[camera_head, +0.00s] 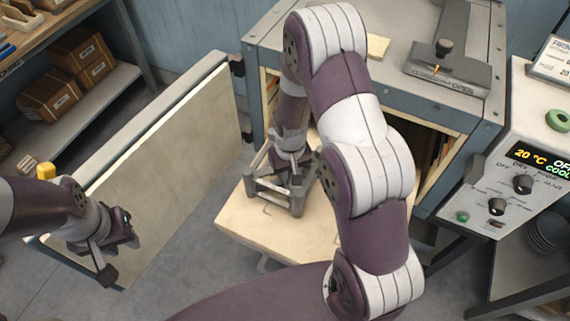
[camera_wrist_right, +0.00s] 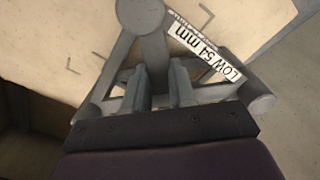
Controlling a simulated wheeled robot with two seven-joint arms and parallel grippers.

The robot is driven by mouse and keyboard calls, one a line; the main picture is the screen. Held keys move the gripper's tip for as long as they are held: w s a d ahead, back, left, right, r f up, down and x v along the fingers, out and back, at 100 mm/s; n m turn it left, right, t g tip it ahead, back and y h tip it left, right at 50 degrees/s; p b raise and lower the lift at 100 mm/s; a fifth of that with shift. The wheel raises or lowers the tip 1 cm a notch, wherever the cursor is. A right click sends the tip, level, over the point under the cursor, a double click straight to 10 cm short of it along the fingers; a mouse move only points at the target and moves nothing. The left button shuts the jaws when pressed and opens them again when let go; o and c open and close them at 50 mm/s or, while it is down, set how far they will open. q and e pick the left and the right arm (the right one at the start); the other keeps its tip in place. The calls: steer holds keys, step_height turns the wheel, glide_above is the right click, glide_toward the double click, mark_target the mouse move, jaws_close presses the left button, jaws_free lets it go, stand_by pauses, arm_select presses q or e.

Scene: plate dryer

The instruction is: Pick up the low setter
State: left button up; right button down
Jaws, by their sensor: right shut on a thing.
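The low setter (camera_head: 270,190) is a grey open frame with round corner posts, over the pale slab in front of the dryer. In the right wrist view its white label reads "LOW 54 mm", and a round post top of the setter (camera_wrist_right: 140,14) shows at the upper middle. My right gripper (camera_wrist_right: 160,88) is shut on the setter, its two fingers close together inside the frame. I cannot tell whether the setter touches the slab. My left gripper (camera_head: 106,250) hangs by the open door at the left, apart from the setter; its jaw opening is unclear.
The pale slab (camera_head: 235,218) has corner marks on it. The open dryer door (camera_head: 165,165) stands to the left, and the dryer cabinet (camera_head: 470,120) behind. A control panel (camera_head: 530,165) reading 20 °C is at right. Shelves with brown boxes (camera_head: 50,97) are at upper left.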

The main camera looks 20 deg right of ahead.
stand_by(0.7)
steer(key=shift+w+r, duration=0.15)
steer(key=shift+r, duration=0.25)
step_height(320, 180, up, 9)
step_height(320, 180, up, 8)
steer(key=p, duration=0.6)
glide_above(289, 176)
steer(key=shift+d+f, duration=0.1)
steer(key=shift+f, duration=0.25)
